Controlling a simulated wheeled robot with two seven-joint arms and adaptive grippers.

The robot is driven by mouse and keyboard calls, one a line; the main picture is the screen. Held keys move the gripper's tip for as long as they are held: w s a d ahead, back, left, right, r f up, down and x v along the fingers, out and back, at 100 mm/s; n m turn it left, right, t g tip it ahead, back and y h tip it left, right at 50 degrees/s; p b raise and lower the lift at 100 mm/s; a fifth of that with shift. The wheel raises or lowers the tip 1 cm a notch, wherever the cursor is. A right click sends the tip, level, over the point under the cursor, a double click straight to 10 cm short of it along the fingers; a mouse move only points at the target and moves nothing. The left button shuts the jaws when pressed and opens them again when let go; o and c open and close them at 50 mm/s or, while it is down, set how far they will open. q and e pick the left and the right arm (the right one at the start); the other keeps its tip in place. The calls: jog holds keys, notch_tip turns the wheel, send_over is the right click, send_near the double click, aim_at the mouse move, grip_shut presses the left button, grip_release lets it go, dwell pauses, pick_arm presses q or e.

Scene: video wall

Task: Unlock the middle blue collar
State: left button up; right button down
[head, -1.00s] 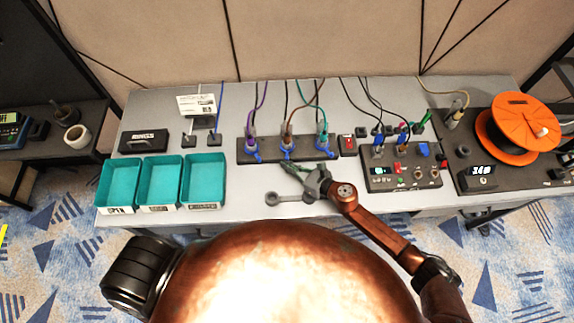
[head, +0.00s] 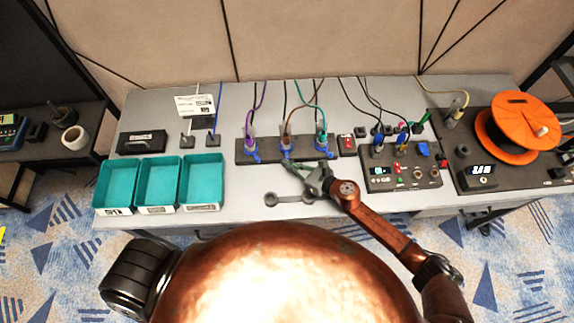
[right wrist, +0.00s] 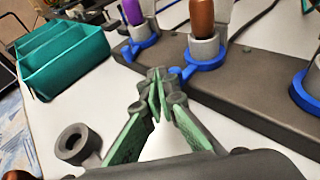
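The middle blue collar (head: 286,154) sits around the base of the plug with the brown cable, on a dark strip (head: 270,151). In the right wrist view the collar (right wrist: 207,62) has a short blue lever pointing towards my fingertips. My right gripper (head: 293,166) is just in front of this collar. In the right wrist view its green-padded fingers (right wrist: 160,88) meet at the tips beside the lever's end. I see nothing clearly held between them, and cannot tell whether they touch the lever. My left gripper is not in view.
The left collar (head: 251,156) and right collar (head: 321,153) flank the middle one. A grey ringed tool (head: 290,199) lies in front. Teal bins (head: 158,184) stand left. A control box (head: 402,179) and orange reel (head: 520,123) stand right. Cables rise behind the strip.

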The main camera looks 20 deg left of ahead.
jog(key=shift+w+d+r, duration=0.1)
jog(key=shift+w+d, duration=0.05)
jog(key=shift+w, duration=0.2)
jog(key=shift+d, duration=0.25)
jog(key=d, duration=0.1)
jog(key=s+d, duration=0.2)
jog(key=d, duration=0.1)
jog(key=v, duration=0.8)
jog(key=shift+s+a, duration=0.1)
jog(key=shift+s, duration=0.15)
jog(key=shift+s+d+r, duration=0.2)
jog(key=shift+d, duration=0.3)
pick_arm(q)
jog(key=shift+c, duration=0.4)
